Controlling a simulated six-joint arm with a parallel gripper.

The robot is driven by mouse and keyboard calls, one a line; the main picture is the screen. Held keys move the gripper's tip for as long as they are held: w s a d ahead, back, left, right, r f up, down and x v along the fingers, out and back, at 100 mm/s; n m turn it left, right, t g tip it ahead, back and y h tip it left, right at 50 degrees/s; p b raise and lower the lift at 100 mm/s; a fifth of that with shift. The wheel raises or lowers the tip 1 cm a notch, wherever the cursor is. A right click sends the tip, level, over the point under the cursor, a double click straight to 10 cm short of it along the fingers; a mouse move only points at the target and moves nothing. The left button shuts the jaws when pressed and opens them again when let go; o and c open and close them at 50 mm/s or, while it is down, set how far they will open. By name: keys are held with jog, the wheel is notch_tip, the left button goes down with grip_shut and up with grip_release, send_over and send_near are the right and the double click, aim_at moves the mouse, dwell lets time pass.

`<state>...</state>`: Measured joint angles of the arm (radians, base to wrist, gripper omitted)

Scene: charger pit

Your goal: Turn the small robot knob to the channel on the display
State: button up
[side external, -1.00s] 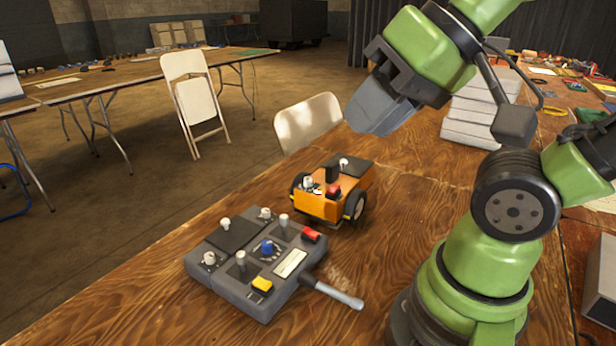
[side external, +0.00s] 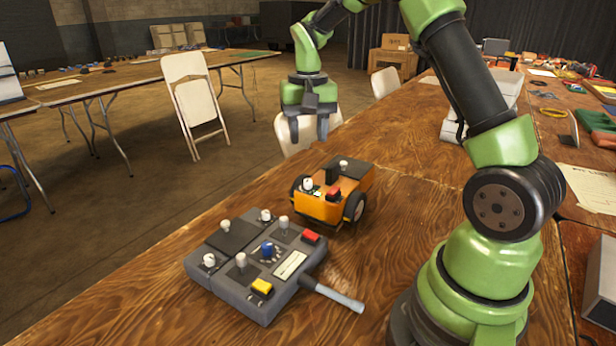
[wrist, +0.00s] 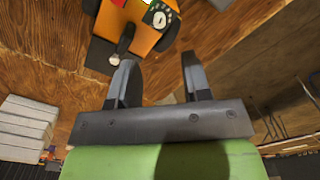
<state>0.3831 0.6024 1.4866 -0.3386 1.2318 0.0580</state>
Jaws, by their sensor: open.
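The small orange robot (side external: 335,193) stands on the wooden table with dark wheels, a red part and a black top plate. Its pale knob (side external: 308,184) is on the near left of its top; in the wrist view the white knob (wrist: 159,19) sits on a dark dial with pale marks. My gripper (side external: 308,136) is open and empty, pointing down above and behind the small robot. In the wrist view its two fingers (wrist: 157,75) are apart, with the orange body (wrist: 141,38) beyond the tips. The channel on the display is not readable.
A grey control box (side external: 225,266) with a blue knob, red and yellow buttons and several pale knobs lies in front of the small robot, its handle (side external: 332,294) sticking out to the right. A folding chair (side external: 303,134) stands behind the table edge.

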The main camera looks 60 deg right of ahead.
aim_at(308, 180)
notch_tip(308, 180, down, 10)
jog(key=shift+d+f, duration=0.1)
dwell(0.4)
grip_shut()
